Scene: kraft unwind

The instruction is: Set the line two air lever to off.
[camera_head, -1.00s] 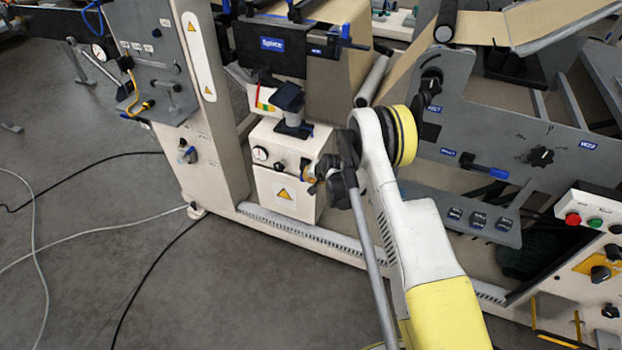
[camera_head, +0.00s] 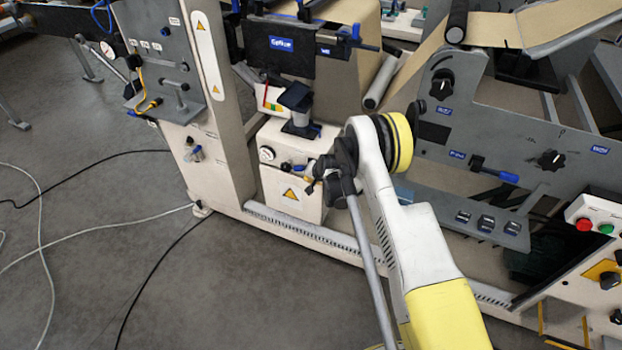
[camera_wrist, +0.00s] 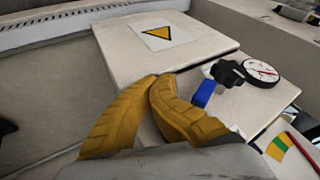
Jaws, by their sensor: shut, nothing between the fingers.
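A valve with a short blue lever (camera_wrist: 205,93) and a black body (camera_wrist: 228,73) sits beside a round gauge (camera_wrist: 262,72) on the cream box (camera_wrist: 125,45). The lever's line label does not show. My gripper (camera_wrist: 153,80) has its tan fingers together, just left of the blue lever in the wrist view, with a small gap visible. In the head view my gripper (camera_head: 312,177) is at the right side of the cream box (camera_head: 287,205), and my wrist hides the lever there. The gauge (camera_head: 267,153) shows on the box.
Another small valve with a blue part (camera_head: 194,153) is on the left column. A grey post with a black top (camera_head: 297,105) stands on the box. A grey side plate (camera_head: 480,140) with knobs is at the right. The floor at left is open, crossed by cables.

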